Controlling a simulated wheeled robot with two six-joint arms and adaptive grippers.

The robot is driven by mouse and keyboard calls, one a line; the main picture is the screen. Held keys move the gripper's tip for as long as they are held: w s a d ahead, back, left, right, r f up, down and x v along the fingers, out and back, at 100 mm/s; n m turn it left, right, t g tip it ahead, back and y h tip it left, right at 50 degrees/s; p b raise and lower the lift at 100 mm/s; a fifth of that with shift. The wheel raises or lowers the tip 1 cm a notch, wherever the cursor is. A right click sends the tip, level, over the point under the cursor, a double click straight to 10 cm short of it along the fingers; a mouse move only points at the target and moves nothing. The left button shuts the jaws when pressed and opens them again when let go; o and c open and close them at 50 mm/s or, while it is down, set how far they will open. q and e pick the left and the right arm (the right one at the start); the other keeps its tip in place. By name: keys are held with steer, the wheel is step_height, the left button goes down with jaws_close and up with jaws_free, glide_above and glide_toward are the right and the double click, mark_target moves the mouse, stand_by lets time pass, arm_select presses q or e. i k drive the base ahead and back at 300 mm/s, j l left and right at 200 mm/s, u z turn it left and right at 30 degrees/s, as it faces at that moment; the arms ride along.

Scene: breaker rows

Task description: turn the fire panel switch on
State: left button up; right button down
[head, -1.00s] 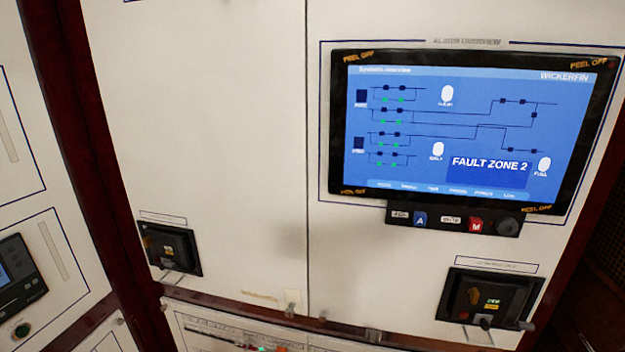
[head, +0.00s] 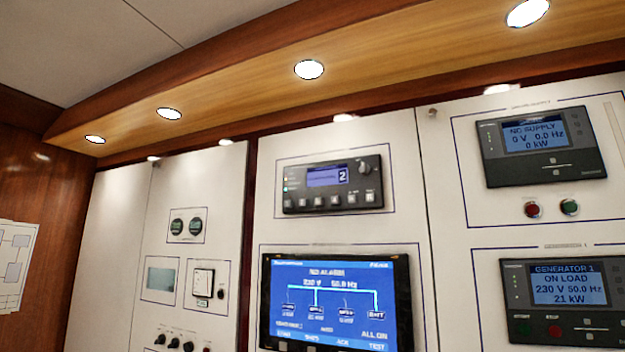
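No switch that I can read as the fire panel switch shows in the head view. A row of small dark knobs (head: 181,344) sits at the bottom edge on a white panel at the left, partly cut off, and their labels are too small to read. A dark control unit (head: 332,185) with a small blue display, a "2", several buttons and a round knob is mounted high in the middle. Neither of my grippers is in view.
A large blue screen (head: 334,300) is at the bottom middle. At the right are a supply display unit (head: 543,149), red (head: 532,210) and green (head: 569,207) buttons, and a Generator 1 unit (head: 563,297). A wooden soffit (head: 240,110) with lamps runs above. Papers (head: 14,265) hang left.

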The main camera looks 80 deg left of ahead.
mark_target(365, 169)
steer(key=u, duration=2.5)
